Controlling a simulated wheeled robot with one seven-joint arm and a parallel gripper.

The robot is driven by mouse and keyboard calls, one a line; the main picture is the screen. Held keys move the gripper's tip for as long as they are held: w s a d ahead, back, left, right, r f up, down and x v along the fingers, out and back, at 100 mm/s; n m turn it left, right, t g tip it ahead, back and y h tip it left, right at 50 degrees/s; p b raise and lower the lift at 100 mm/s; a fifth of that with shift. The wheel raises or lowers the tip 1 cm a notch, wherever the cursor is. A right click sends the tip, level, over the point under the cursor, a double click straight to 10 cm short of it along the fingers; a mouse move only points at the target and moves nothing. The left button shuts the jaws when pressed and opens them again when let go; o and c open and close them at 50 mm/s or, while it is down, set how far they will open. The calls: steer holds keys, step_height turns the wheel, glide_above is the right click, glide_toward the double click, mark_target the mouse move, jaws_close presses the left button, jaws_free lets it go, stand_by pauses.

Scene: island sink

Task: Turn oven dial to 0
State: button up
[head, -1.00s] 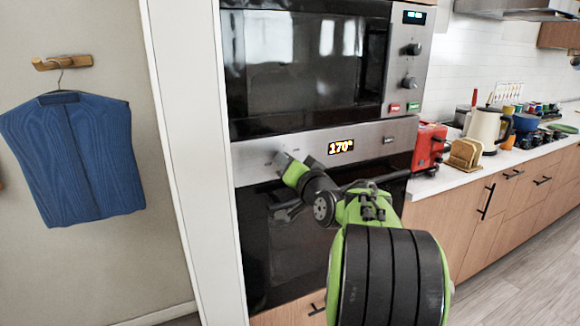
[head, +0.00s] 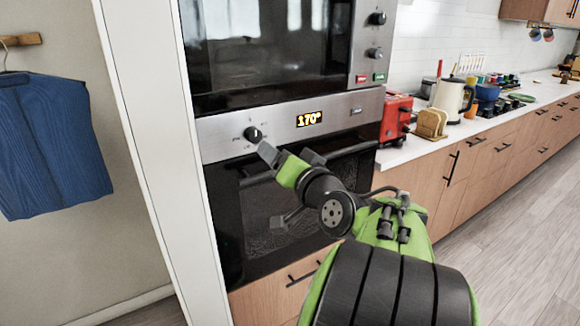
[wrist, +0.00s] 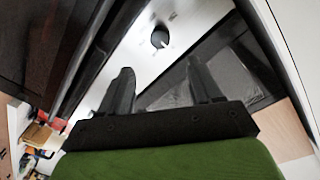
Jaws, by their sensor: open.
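The black oven dial (head: 253,134) is on the left of the steel control panel (head: 225,131), and the display (head: 309,119) beside it reads 170°. My gripper (head: 286,154) is just below and right of the dial in the head view, apart from it. In the wrist view the dial (wrist: 160,37) lies beyond the fingertips, above the gap between the fingers. The two fingers (wrist: 161,83) are spread apart with nothing between them. The oven door (head: 240,225) is shut below the panel.
A microwave (head: 270,50) is built in above the oven. A red toaster (head: 396,118) stands on the counter at right. A white wall edge (head: 150,170) and a hanging blue garment (head: 50,145) are at left. Open floor (head: 510,230) lies at right.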

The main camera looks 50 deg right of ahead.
steer(key=v, duration=0.4)
steer(key=shift+s, duration=0.2)
steer(key=shift+a, duration=0.1)
